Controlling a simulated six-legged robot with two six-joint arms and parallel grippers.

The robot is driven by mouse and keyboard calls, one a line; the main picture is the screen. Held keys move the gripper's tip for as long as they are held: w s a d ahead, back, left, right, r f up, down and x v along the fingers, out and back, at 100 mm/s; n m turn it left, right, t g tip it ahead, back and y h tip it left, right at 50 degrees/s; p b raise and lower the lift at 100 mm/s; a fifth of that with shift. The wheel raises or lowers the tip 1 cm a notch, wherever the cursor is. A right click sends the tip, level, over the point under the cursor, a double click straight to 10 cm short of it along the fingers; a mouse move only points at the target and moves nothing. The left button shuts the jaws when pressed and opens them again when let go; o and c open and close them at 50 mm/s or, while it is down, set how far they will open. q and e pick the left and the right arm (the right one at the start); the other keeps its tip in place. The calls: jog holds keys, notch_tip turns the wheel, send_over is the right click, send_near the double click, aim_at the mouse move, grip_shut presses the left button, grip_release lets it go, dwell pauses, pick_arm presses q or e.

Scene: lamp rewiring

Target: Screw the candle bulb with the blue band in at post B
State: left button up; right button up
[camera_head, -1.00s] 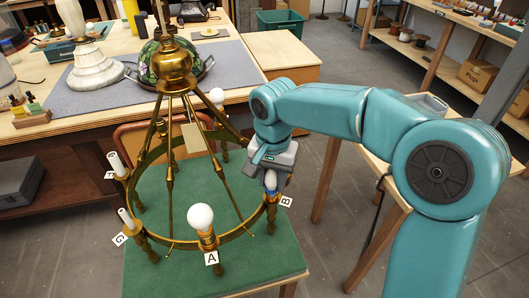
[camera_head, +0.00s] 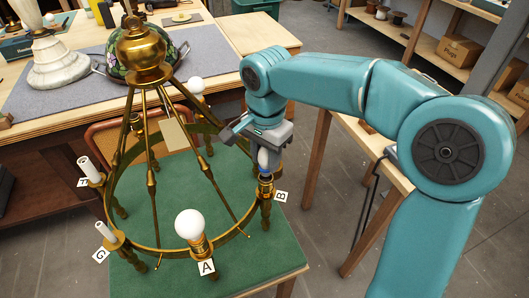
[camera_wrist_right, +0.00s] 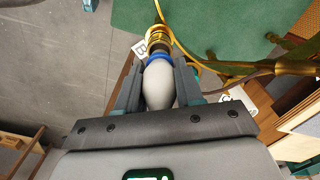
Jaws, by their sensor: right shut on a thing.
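The candle bulb with the blue band (camera_wrist_right: 158,86) is between the fingers of my right gripper (camera_head: 266,152), which is shut on it. In the head view the bulb (camera_head: 264,161) points down at post B (camera_head: 267,188), with its blue band just above the brass socket. In the right wrist view the blue band (camera_wrist_right: 158,57) meets or nearly meets the brass socket (camera_wrist_right: 157,36); how far the base is in is hidden. The label B (camera_head: 281,196) hangs beside the post. My left gripper is not in view.
The brass chandelier ring (camera_head: 160,250) stands on a green mat (camera_head: 180,282). Post A (camera_head: 197,243) bears a round white bulb (camera_head: 190,224). Posts G (camera_head: 112,240) and F (camera_head: 95,180) have white candle sleeves. A workbench with a marble lamp base (camera_head: 57,65) is behind.

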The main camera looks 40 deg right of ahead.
jog(key=shift+s+f+b, duration=0.1)
jog(key=shift+f+b, duration=0.6)
jog(key=shift+f, duration=0.5)
jog(key=shift+f, duration=0.2)
